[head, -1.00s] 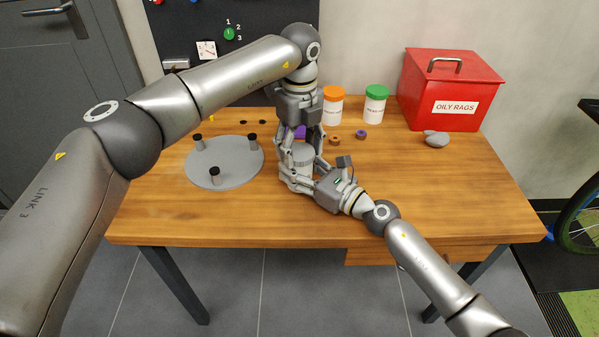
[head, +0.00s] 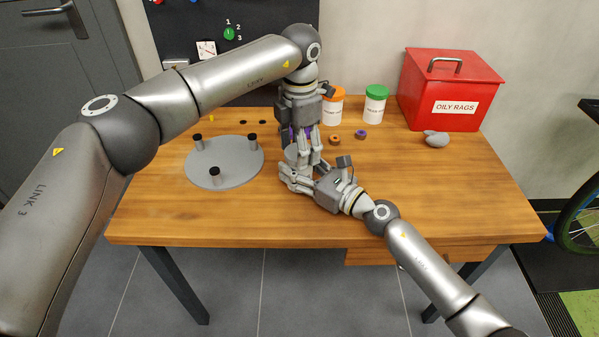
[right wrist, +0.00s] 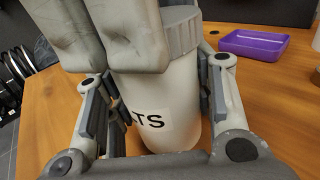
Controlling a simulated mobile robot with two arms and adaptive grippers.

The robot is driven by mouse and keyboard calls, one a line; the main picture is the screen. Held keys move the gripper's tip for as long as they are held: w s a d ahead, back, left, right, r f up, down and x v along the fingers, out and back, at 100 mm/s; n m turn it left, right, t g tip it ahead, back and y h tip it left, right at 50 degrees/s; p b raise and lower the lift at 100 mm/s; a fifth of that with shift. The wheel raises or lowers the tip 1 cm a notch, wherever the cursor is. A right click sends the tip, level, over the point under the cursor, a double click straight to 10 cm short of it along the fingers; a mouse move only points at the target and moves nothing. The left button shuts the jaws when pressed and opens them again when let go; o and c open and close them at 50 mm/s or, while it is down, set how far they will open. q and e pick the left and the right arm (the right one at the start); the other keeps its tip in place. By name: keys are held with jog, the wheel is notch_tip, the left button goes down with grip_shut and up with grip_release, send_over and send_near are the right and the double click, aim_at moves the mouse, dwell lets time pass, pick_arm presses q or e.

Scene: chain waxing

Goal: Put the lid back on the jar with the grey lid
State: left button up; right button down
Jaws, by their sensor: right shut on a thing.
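The white jar (right wrist: 160,108) stands upright on the table, with part of a label reading "TS" showing in the right wrist view. My right gripper (head: 297,178) is shut around the jar's body. A grey ridged lid (right wrist: 184,32) is on top of the jar and looks level; the near side of its rim is hidden. My left gripper (head: 306,164) points down at the lid, and its fingers (right wrist: 100,35) cover the lid's left part in the right wrist view. Whether they grip it cannot be seen.
A purple tray (right wrist: 253,43) lies behind the jar. Orange-lidded (head: 333,108) and green-lidded (head: 376,105) jars stand at the back, near a red oily rags bin (head: 440,108). A grey disc with three posts (head: 232,176) lies left. The table's front right is clear.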

pick_arm(q)
jog(key=m, duration=0.9)
jog(key=shift+m, duration=0.4)
jog(key=o, duration=1.2)
notch_tip(320, 180, up, 12)
pick_arm(e)
jog(key=c, duration=0.6)
grip_release()
